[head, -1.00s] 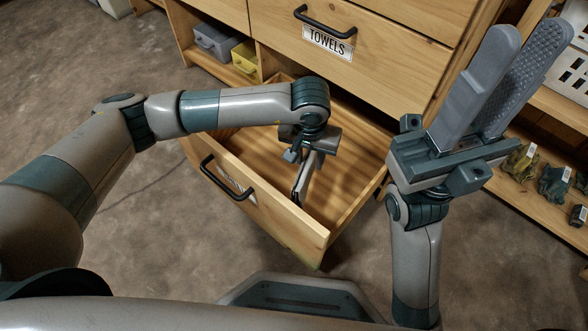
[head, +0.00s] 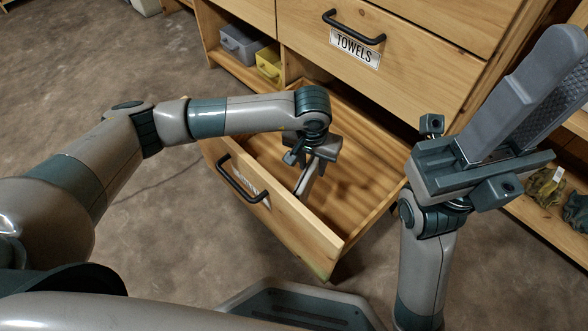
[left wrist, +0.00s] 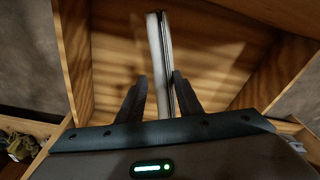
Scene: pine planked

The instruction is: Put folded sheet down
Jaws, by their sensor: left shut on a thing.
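The folded sheet (head: 305,180) is a thin pale slab standing on edge inside the open drawer (head: 355,205). My left gripper (head: 314,158) reaches down into the drawer and is shut on it. In the left wrist view the sheet (left wrist: 157,50) runs upright between the two dark fingers (left wrist: 158,95), with the drawer's wooden floor behind it. I cannot tell whether its lower edge touches the floor.
A closed drawer labelled TOWELS (head: 354,47) is above the open one. The open drawer's front has a black handle (head: 240,180). A grey bin (head: 240,42) and a yellow bin (head: 268,65) sit in a cubby at the left. Much of the open drawer's floor is bare.

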